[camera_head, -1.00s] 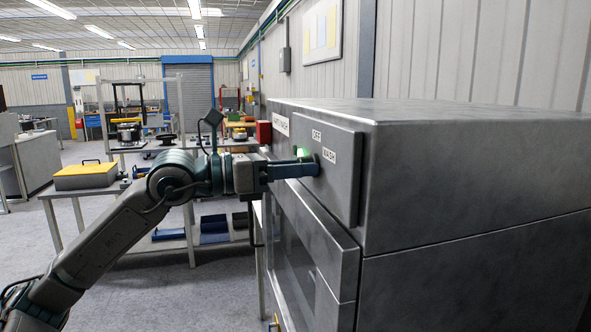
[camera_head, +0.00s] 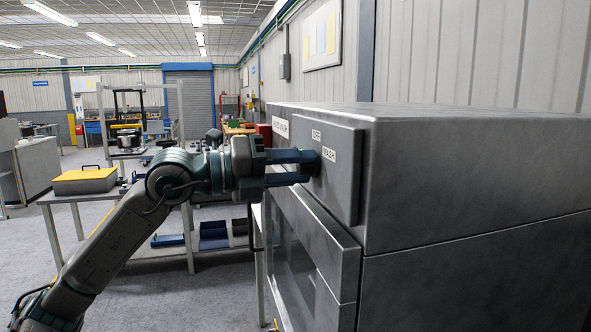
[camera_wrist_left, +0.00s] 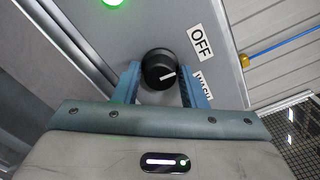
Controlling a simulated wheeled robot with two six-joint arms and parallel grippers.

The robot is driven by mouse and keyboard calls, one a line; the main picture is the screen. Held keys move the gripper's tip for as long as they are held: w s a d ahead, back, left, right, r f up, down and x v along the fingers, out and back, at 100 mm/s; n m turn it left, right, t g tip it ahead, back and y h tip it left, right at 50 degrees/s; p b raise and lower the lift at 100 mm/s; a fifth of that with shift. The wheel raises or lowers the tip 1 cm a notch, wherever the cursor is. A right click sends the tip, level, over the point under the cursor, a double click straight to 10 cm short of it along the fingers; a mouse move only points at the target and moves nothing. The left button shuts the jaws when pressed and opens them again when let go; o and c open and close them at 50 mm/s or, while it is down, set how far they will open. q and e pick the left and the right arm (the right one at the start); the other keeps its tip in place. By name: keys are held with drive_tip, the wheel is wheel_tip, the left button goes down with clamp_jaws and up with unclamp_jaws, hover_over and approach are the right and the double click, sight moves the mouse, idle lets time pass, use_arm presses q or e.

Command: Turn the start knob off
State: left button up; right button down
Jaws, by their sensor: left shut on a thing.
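The start knob (camera_wrist_left: 158,70) is black and round with a white pointer line, on the grey panel of a steel machine (camera_head: 470,190). In the left wrist view its line points right, between the OFF label (camera_wrist_left: 201,42) and the partly hidden WASH label (camera_wrist_left: 204,84). My left gripper (camera_head: 311,168) is at the panel, shut on the knob with one finger on each side. In the head view the fingers mostly hide the knob. A green light (camera_wrist_left: 113,2) glows on the panel in the left wrist view. My right gripper is not in view.
The machine's front door (camera_head: 300,245) lies below the panel. A table with a yellow-lidded box (camera_head: 85,180) stands to the left, with blue trays (camera_head: 213,232) on a low shelf behind my arm. Open floor lies at the lower left.

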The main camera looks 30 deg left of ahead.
use_arm(q)
drive_tip(key=shift+n, duration=0.7)
drive_tip(key=o, duration=0.8)
